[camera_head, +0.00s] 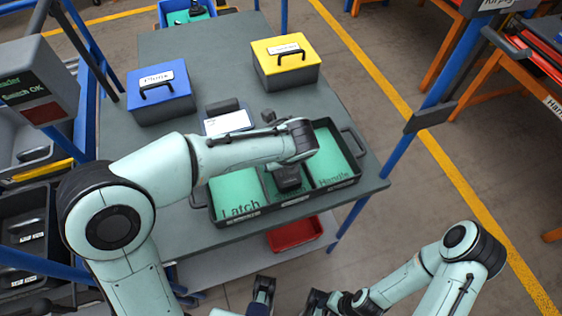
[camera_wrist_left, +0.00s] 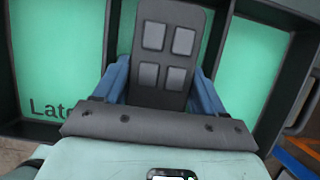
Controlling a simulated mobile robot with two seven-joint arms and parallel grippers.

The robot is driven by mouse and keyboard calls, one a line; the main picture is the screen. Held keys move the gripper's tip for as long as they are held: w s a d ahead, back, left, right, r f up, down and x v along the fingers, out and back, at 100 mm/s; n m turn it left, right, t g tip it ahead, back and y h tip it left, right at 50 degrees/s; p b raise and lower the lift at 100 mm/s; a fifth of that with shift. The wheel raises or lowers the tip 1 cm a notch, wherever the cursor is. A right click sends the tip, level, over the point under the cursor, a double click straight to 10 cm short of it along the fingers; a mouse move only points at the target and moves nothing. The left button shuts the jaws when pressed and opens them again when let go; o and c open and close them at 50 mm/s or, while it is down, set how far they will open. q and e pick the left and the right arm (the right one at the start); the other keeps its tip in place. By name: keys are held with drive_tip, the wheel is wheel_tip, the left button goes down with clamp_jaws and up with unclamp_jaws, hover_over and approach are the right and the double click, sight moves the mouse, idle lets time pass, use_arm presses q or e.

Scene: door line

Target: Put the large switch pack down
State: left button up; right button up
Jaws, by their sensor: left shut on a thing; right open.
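The large switch pack (camera_wrist_left: 168,50) is a dark grey slab with several light grey square buttons. In the left wrist view it stands between the blue fingers of my left gripper (camera_wrist_left: 162,88), which is shut on it. In the head view my left gripper (camera_head: 288,176) is over the middle compartment of a black kitting tray (camera_head: 262,211). The arm and gripper hide most of that compartment, and I cannot tell whether the pack touches its floor. My right gripper (camera_head: 290,300) is open and empty at the bottom edge, away from the table.
The tray's green-floored side compartments, marked Latch (camera_head: 236,192) and Handle (camera_head: 330,160), look empty. A blue box (camera_head: 160,105) and a yellow box (camera_head: 286,73) stand farther back on the grey table (camera_head: 205,55). A red bin (camera_head: 295,235) is on the lower shelf.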

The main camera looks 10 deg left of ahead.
use_arm(q)
drive_tip(key=shift+f, duration=0.35)
drive_tip(key=shift+f, duration=0.2)
drive_tip(key=o, duration=0.9)
drive_tip(key=shift+c, duration=0.2)
drive_tip(key=shift+r, duration=0.35)
drive_tip(key=p+v, duration=0.2)
drive_tip(key=v, duration=0.9)
drive_tip(key=shift+s+d+r, duration=0.1)
drive_tip(key=shift+r, duration=0.25)
